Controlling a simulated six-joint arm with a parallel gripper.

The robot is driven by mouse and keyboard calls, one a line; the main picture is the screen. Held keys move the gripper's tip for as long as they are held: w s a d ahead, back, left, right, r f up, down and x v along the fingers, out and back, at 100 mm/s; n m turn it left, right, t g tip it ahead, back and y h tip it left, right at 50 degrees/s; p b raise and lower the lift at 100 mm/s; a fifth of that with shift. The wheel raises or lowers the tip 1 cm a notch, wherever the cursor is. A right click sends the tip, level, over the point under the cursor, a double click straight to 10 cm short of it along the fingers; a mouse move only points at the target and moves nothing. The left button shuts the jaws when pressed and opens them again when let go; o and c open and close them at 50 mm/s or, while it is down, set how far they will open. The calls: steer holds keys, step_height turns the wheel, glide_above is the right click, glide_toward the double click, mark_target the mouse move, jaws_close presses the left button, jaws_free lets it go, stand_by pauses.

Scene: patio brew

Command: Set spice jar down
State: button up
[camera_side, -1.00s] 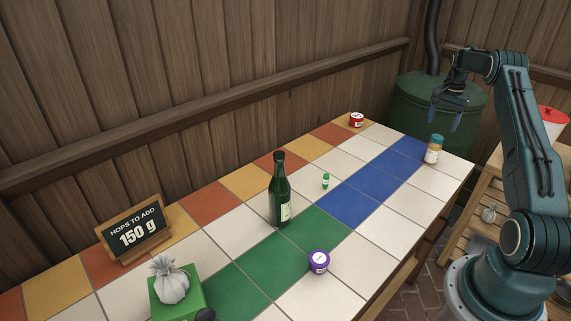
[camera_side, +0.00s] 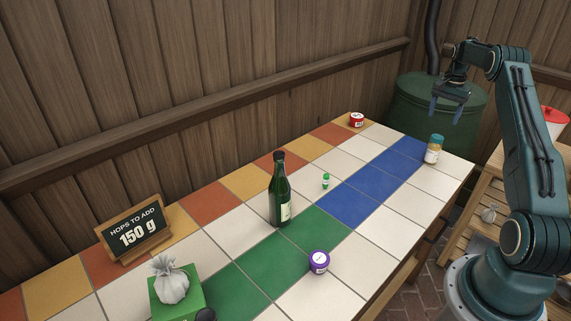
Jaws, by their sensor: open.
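A dark green bottle (camera_side: 280,190) stands mid-table, with a small green-capped vial (camera_side: 326,181) nearby. A purple-lidded jar (camera_side: 319,262), a red jar (camera_side: 356,119), a chalkboard sign (camera_side: 135,229) and a grey sack (camera_side: 170,280) on a green box are also on the table. Blue tiles (camera_side: 375,182) are bare.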

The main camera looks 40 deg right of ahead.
steer(key=w+a+r+n, duration=0.2)
steer(key=w+a+r, duration=0.1)
steer(key=a+r, duration=0.35)
steer(key=w+a+r+n, duration=0.2)
steer(key=w+a+r, duration=0.2)
steer(key=a+r, duration=0.25)
steer(key=a+r+n+t+h, duration=0.15)
steer(key=a+r, duration=0.25)
steer(key=a, duration=0.5)
steer(key=a+r+n+t, duration=0.1)
steer(key=a+r+n, duration=0.25)
steer(key=a, duration=0.45)
steer(key=s+a+r+n+t, duration=0.1)
steer(key=s+a+n, duration=0.1)
steer(key=s+a, duration=0.45)
steer(key=s+a+r+n+t, duration=0.15)
steer(key=s+a, duration=0.25)
steer(key=a, duration=0.6)
steer(key=s+a+f+n+y, duration=0.1)
steer(key=s+a+f+n, duration=0.4)
steer(key=s+a, duration=0.3)
steer(key=shift+s+t, duration=0.3)
steer(key=shift+s, duration=1.7)
steer(key=shift+a+y, duration=0.1)
steer(key=shift+y, duration=0.15)
